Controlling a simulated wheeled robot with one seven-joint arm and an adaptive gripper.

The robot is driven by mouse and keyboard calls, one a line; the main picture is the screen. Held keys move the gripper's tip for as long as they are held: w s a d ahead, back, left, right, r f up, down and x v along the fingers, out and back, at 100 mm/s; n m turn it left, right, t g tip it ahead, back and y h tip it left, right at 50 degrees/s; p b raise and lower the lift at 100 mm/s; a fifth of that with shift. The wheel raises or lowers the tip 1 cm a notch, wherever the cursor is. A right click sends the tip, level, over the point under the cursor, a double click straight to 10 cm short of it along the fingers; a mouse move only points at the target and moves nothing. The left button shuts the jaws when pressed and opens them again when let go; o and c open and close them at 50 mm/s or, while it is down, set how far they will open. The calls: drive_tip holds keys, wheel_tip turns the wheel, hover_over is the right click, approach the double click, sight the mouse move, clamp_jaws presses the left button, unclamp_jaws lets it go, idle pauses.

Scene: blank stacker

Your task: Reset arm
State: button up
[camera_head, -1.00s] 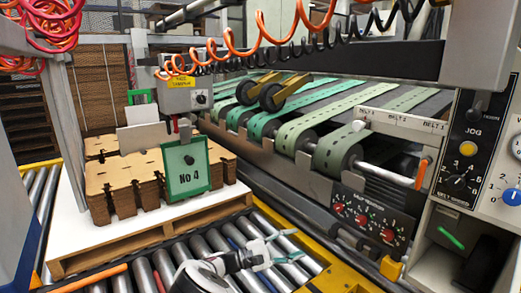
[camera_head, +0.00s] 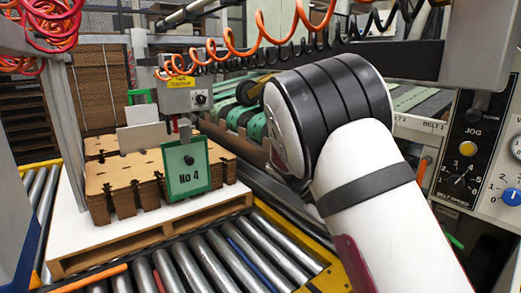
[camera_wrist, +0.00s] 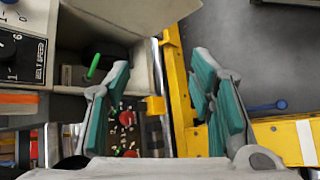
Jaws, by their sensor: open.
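My gripper (camera_wrist: 165,100) shows in the wrist view with its two teal-padded fingers spread apart and nothing between them. Beyond the fingers are a yellow frame edge (camera_wrist: 178,95) and a dark panel with red knobs (camera_wrist: 127,122). In the head view my white and black arm fills the right middle, and the gripper itself is out of that picture. The arm hides much of the belts and the red-knob panel there.
Cut cardboard stacks (camera_head: 125,190) with a green "No 4" sign (camera_head: 186,168) stand on a pallet (camera_head: 150,232) at left. A roller conveyor (camera_head: 215,258) runs in front. A control panel (camera_head: 470,150) stands at right. Coiled hoses (camera_head: 255,45) hang above.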

drive_tip(key=s+r+m+t+y, duration=0.1)
drive_tip(key=s+r+y, duration=0.35)
drive_tip(key=s, duration=0.55)
drive_tip(key=s+r+m+y, duration=0.1)
drive_tip(key=s+r+y, duration=0.3)
drive_tip(key=s, duration=0.5)
drive_tip(key=s+a+t+y, duration=0.1)
drive_tip(key=s+a+t, duration=0.1)
drive_tip(key=s, duration=0.6)
drive_tip(key=s+a+t, duration=0.2)
drive_tip(key=s, duration=0.7)
wheel_tip(320, 180, up, 33)
drive_tip(key=t+p, duration=0.3)
drive_tip(key=p, duration=2.8)
drive_tip(key=shift+d+t+p, duration=0.25)
drive_tip(key=shift+t+p, duration=0.05)
drive_tip(key=shift+t, duration=0.1)
drive_tip(key=shift+w+f, duration=0.15)
